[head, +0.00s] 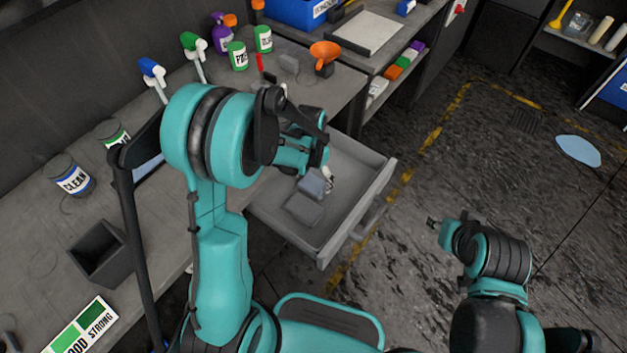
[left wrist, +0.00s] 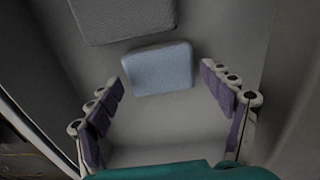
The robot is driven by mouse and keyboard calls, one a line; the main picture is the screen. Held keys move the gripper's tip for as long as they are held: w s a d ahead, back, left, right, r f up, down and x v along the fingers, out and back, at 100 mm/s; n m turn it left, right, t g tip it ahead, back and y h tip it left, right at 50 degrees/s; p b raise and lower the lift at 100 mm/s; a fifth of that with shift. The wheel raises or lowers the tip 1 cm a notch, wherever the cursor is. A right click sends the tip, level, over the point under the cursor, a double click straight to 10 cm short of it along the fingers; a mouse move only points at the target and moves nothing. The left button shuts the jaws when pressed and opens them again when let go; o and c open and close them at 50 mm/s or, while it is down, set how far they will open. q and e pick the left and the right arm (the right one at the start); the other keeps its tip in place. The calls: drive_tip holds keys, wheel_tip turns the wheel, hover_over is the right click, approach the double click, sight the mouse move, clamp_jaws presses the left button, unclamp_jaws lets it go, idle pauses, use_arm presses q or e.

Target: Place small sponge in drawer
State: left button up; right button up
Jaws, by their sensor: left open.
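The small light blue-grey sponge (head: 312,186) is in the open grey drawer (head: 372,190), beside a larger dark grey pad (head: 303,208). In the left wrist view the sponge (left wrist: 157,69) shows just beyond the fingertips, with the dark pad (left wrist: 122,14) past it. My left gripper (head: 327,176) reaches down into the drawer. Its fingers stand apart in the left wrist view (left wrist: 161,82), with no object gripped between them. Whether the sponge lies flat on the drawer floor is hard to tell. My right gripper (head: 432,222) is over the floor, away from the drawer; its fingers are too small to read.
The drawer's front wall and handle (head: 368,222) stick out over the floor. The floor to the right is mostly clear.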

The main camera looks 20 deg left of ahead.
use_arm(q)
wheel_tip(320, 180, up, 9)
drive_tip(key=p, duration=0.3)
wheel_tip(320, 180, up, 8)
drive_tip(key=r+n+t, duration=0.1)
drive_tip(key=t, duration=0.2)
hover_over(312, 182)
drive_tip(key=s, duration=0.5)
drive_tip(key=s+a+r+n+t, duration=0.1)
drive_tip(key=s+r+t, duration=0.3)
drive_tip(key=s, duration=0.5)
drive_tip(key=shift+a+n, duration=0.2)
drive_tip(key=shift+n, duration=0.7)
